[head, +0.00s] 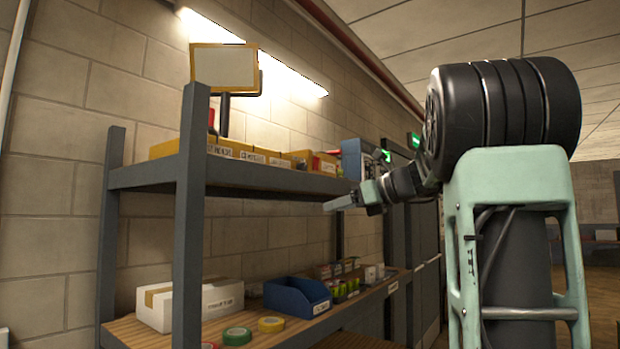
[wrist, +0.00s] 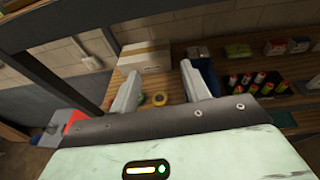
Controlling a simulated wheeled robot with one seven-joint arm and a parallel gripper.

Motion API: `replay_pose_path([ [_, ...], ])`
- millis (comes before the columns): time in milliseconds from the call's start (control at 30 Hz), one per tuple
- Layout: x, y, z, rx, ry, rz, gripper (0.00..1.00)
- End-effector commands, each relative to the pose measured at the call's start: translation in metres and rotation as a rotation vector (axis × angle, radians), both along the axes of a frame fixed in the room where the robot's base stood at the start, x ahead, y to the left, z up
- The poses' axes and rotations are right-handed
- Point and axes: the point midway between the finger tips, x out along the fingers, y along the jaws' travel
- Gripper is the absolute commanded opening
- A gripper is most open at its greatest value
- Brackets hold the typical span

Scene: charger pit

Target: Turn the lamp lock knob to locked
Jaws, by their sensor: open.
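A lamp with a yellow-framed, pale panel (head: 224,68) stands on a dark post at the upper shelf in the head view. I cannot make out a lock knob on it, nor whether it is locked. My gripper (head: 330,205) is to the right of the lamp and lower, near the upper shelf's front edge, with clear space between them. In the wrist view my gripper (wrist: 163,88) has its two pale fingers spread apart with nothing held between them. The lamp does not show in the wrist view.
The grey shelf rack has an upright (head: 190,215) in front of the lamp's side. Labelled yellow bins (head: 252,155) line the upper shelf. The lower shelf holds a white box (head: 190,304), a blue bin (head: 297,297), tape rolls (head: 271,324) and batteries. A strip light (head: 290,75) hangs behind.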

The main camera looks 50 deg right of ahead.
Motion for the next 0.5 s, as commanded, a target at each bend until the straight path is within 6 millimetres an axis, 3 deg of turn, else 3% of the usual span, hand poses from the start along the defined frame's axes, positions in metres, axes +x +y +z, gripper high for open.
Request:
replay_pose_path([
  [33, -0.016, -0.014, 0.028, 0.055, -0.061, -0.046, 0.47],
  [100, -0.033, -0.024, 0.059, 0.128, -0.132, -0.078, 0.47],
  [200, -0.051, -0.031, 0.089, 0.192, -0.201, -0.097, 0.47],
  [367, -0.057, -0.033, 0.107, 0.231, -0.240, -0.101, 0.47],
  [500, -0.039, -0.032, 0.108, 0.236, -0.241, -0.100, 0.47],
])
